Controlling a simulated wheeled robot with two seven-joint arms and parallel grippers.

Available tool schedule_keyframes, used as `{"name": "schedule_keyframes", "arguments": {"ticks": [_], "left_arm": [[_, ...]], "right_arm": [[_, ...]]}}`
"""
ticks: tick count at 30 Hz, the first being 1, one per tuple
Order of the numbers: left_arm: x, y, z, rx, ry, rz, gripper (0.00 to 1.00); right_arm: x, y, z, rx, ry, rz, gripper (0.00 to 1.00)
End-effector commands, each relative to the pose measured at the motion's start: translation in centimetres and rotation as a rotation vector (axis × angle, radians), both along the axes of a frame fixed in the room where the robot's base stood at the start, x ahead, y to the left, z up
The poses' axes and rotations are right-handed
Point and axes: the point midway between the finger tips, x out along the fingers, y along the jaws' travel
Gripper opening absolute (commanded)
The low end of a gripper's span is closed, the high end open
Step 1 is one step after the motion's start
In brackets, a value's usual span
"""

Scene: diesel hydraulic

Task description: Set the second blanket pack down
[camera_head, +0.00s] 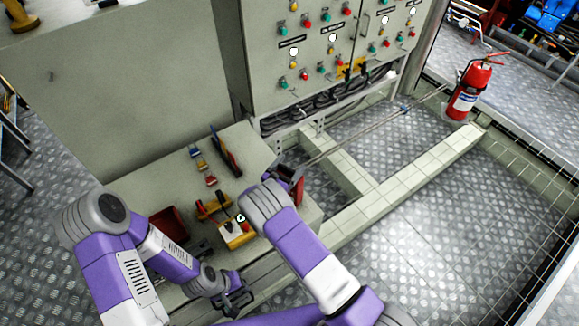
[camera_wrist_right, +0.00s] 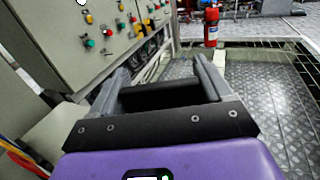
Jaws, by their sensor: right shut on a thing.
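My right gripper (camera_head: 288,182) is at the right end of the grey bench, shut on a dark red pack (camera_head: 297,188), which I take to be the second blanket pack. My wrist hides most of the pack in the head view. In the right wrist view, a dark block (camera_wrist_right: 160,96) sits between the two grey fingers of my right gripper (camera_wrist_right: 158,75). My left gripper (camera_head: 238,300) is low in front of the bench, with its fingers apart and nothing visible between them. I cannot tell what lies directly under the held pack.
The bench (camera_head: 245,148) carries a yellow box (camera_head: 236,236), a dark red box (camera_head: 167,229) and small coloured items. A control cabinet (camera_head: 305,50) stands behind. A fire extinguisher (camera_head: 468,92) stands far right, and a tiled curb (camera_head: 405,190) crosses the metal floor.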

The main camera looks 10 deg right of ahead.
Motion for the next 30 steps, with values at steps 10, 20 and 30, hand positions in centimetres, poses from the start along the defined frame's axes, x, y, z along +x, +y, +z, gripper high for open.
{"name": "schedule_keyframes", "arguments": {"ticks": [10,20,30], "left_arm": [[0.0,0.0,-0.1,0.0,0.0,0.0,0.21],[0.0,0.0,1.1,0.0,0.0,0.0,0.21],[0.0,0.0,2.4,0.0,0.0,0.0,0.21]], "right_arm": [[0.0,0.0,-0.1,0.0,0.001,0.0,1.0],[-2.2,2.3,0.4,-0.001,0.003,0.005,1.0],[-7.1,7.2,0.3,-0.001,0.002,0.004,1.0]]}}
